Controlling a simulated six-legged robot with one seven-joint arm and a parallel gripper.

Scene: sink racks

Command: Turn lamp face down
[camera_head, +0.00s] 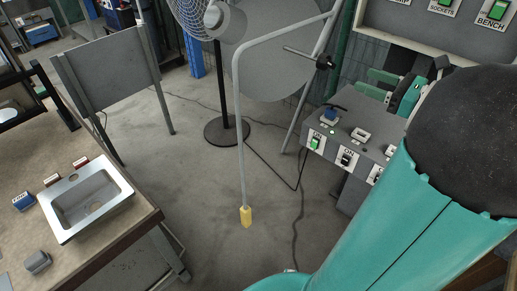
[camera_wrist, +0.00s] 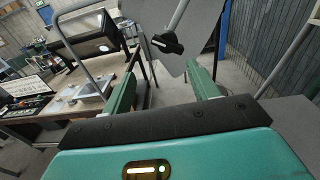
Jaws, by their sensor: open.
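No part is labelled as the lamp, and I cannot tell for certain which thing it is. A large grey disc (camera_head: 283,50) stands upright behind a bent grey tube, with a black clamp knob (camera_head: 324,62) on a rod beside it. In the wrist view a grey plate (camera_wrist: 196,68) with a black knob (camera_wrist: 168,43) is ahead of my gripper.
A bench holds a metal sink tray (camera_head: 88,200). A grey panel on legs (camera_head: 108,78) and a fan (camera_head: 205,18) stand behind. A switch console (camera_head: 345,145) is at right. Cables cross the open floor.

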